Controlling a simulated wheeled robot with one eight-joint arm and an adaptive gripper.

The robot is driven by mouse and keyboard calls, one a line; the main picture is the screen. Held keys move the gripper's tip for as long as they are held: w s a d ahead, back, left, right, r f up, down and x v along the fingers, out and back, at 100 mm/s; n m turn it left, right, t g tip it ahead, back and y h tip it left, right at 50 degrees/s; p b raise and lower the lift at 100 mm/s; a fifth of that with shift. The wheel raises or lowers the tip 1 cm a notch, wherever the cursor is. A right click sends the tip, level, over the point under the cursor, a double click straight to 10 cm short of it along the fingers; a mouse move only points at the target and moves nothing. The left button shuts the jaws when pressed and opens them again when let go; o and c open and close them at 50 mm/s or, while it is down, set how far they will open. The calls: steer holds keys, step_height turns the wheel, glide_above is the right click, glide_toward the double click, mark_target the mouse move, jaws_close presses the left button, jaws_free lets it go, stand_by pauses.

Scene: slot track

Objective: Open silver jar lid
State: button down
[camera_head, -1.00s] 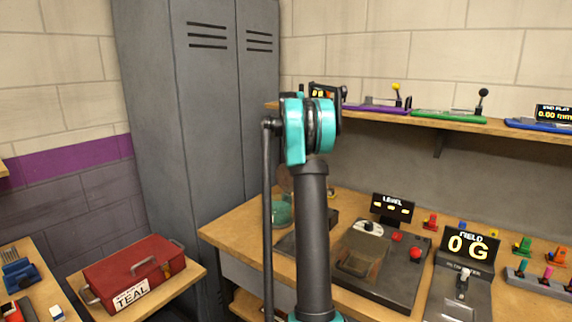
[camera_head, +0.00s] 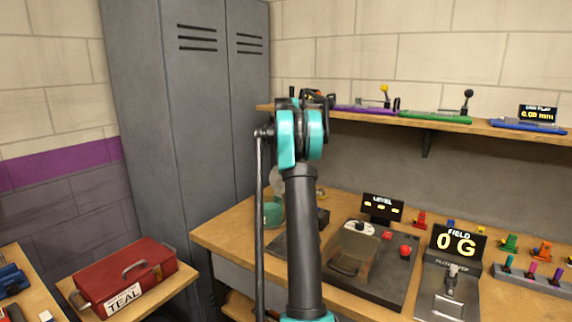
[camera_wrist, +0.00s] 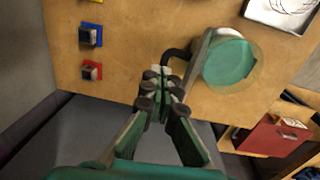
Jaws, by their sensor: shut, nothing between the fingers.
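In the wrist view my gripper (camera_wrist: 160,88) is shut, with nothing between its fingers. Its tips are left of a round teal thing (camera_wrist: 230,62) with a pale, see-through rim. A grey, lid-like piece (camera_wrist: 203,50) stands edge-on along its left side. A dark curved handle (camera_wrist: 176,54) sticks out from that piece toward my fingertips; I cannot tell whether they touch. In the head view a teal jar-like thing (camera_head: 271,212) is partly hidden behind my arm, with a pale disc (camera_head: 277,181) above it. My gripper is not clear there.
The wooden bench (camera_head: 222,238) carries a LEVEL panel (camera_head: 382,209) and a FIELD display (camera_head: 458,242). A shelf (camera_head: 345,118) hangs above. A grey locker (camera_head: 185,130) stands behind left. A red TEAL box (camera_head: 127,272) is at lower left. Blue and red blocks (camera_wrist: 91,35) lie left in the wrist view.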

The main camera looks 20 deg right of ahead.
steer(key=shift+w+d+f, duration=0.1)
steer(key=shift+d+f, duration=0.45)
steer(key=shift+f, duration=0.3)
steer(key=c, duration=1.6)
jaws_free()
steer(key=shift+d, duration=0.15)
steer(key=shift+c, duration=0.2)
steer(key=shift+d, duration=0.1)
step_height(320, 180, up, 11)
steer(key=shift+a+r, duration=0.15)
steer(key=shift+a, duration=0.05)
